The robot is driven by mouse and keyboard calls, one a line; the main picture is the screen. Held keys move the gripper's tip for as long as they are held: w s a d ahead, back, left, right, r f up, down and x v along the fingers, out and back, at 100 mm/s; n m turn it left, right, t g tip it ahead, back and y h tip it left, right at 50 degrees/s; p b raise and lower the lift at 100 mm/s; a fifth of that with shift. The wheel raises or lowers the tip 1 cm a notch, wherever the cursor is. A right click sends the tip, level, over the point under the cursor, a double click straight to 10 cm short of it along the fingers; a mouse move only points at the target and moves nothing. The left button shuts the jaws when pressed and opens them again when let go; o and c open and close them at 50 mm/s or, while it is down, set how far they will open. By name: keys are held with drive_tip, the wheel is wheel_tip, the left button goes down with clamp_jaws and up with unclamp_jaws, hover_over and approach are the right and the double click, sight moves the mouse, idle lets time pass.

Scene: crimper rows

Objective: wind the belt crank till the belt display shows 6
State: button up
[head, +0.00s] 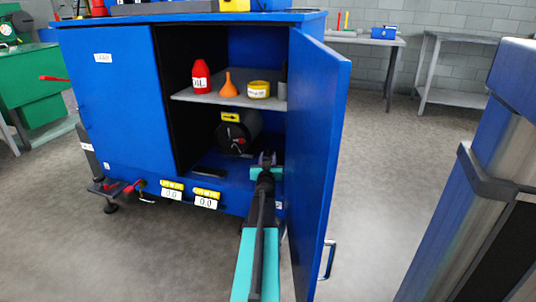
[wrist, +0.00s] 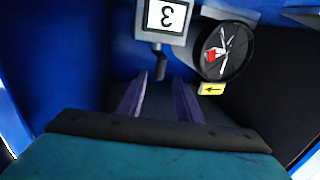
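A small display (wrist: 165,16) appears upside down in the wrist view and reads 3. I take it to be the belt display; I see no name on it. A dark crank-like handle (wrist: 160,66) sticks out just below it in the picture. My gripper (wrist: 159,98) is open, its two purple fingers apart with nothing between them. The handle lies ahead of the gap, and I cannot tell whether a finger touches it. In the head view my gripper (head: 267,159) is inside the open blue cabinet, below the shelf. The display and handle cannot be made out there.
A black drum (head: 240,131) with a red-marked face stands left of my gripper in the head view. The shelf (head: 190,95) above holds a red oil bottle, an orange funnel and a yellow tin. The open door (head: 317,140) stands close on my arm's right.

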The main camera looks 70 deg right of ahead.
sight(269, 151)
drive_tip(key=shift+b+x, duration=1.05)
drive_tip(key=shift+x, duration=2.1)
drive_tip(key=shift+c, duration=0.4)
